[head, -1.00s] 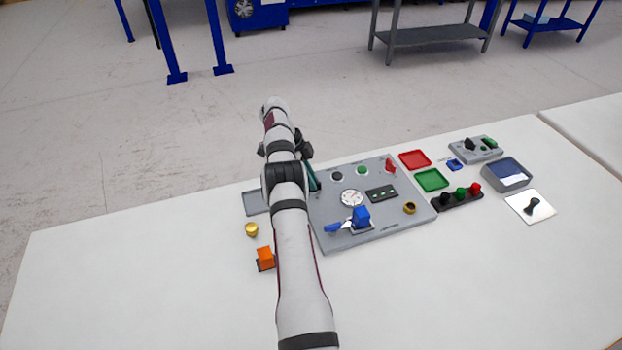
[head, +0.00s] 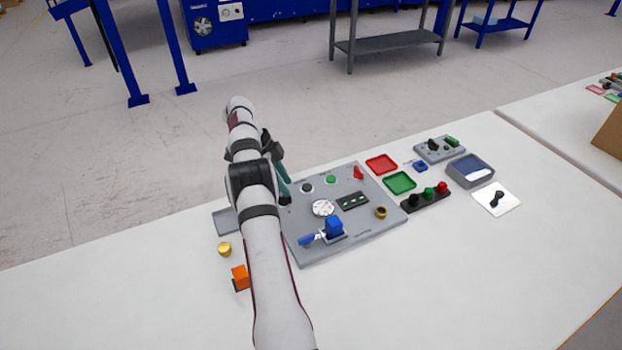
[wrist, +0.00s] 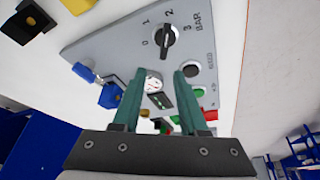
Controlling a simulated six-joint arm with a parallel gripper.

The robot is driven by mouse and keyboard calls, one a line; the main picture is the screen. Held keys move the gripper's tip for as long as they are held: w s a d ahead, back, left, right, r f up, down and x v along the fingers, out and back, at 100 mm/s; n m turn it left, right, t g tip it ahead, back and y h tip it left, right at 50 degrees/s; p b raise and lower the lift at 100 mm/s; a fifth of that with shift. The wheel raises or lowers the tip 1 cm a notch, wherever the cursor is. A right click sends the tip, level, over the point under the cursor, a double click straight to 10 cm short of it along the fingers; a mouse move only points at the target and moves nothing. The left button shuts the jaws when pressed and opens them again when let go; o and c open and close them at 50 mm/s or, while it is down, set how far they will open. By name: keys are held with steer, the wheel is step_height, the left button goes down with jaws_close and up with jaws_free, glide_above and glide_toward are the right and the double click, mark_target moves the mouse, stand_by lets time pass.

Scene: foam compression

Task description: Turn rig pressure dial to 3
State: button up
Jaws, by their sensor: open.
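The pressure dial (wrist: 168,42) is a black knob on the grey rig panel (wrist: 110,45), ringed by the marks 0, 1, 2, 3 and BAR. Its ridge seems to lie toward the 2, but the exact setting is hard to read. My gripper (wrist: 160,75) is open and empty, its two green fingers apart, with the dial showing beyond the tips. In the head view my gripper (head: 284,184) is over the left edge of the panel (head: 370,228); my arm and fingers mostly hide the dial there.
The panel also carries a black button (head: 307,187), a green button (head: 331,180), a white gauge (head: 323,208) and a blue clamp part (head: 334,227). The table's front left is clear.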

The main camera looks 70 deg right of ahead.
steer(key=s+r, duration=0.6)
steer(key=s, duration=0.4)
steer(key=shift+s+a+r, duration=0.15)
steer(key=shift+s+a, duration=0.05)
steer(key=shift+a, duration=0.25)
steer(key=shift+o, duration=0.8)
steer(key=o, duration=0.5)
steer(key=w+n, duration=0.1)
steer(key=n, duration=0.1)
steer(key=w+a+r+n+t+h, duration=0.1)
steer(key=w+n, duration=0.1)
steer(key=n, duration=0.1)
steer(key=w+a+n+t, duration=0.1)
steer(key=n, duration=0.1)
steer(key=shift+w+r+n, duration=0.15)
steer(key=shift+n, duration=0.25)
steer(key=shift+o, duration=0.3)
steer(key=w+a+r+n+t+h, duration=0.1)
steer(key=w+a+r+n+t, duration=0.1)
steer(key=w+n, duration=0.3)
steer(key=a+n+t, duration=0.1)
steer(key=n, duration=0.3)
steer(key=shift+h, duration=0.4)
glide_toward(283, 196)
steer(key=shift+n+t, duration=0.3)
steer(key=shift+n, duration=0.1)
steer(key=x, duration=0.8)
steer(key=shift+s+d+f, duration=0.15)
steer(key=shift+s+f, duration=0.1)
steer(key=shift+f, duration=0.15)
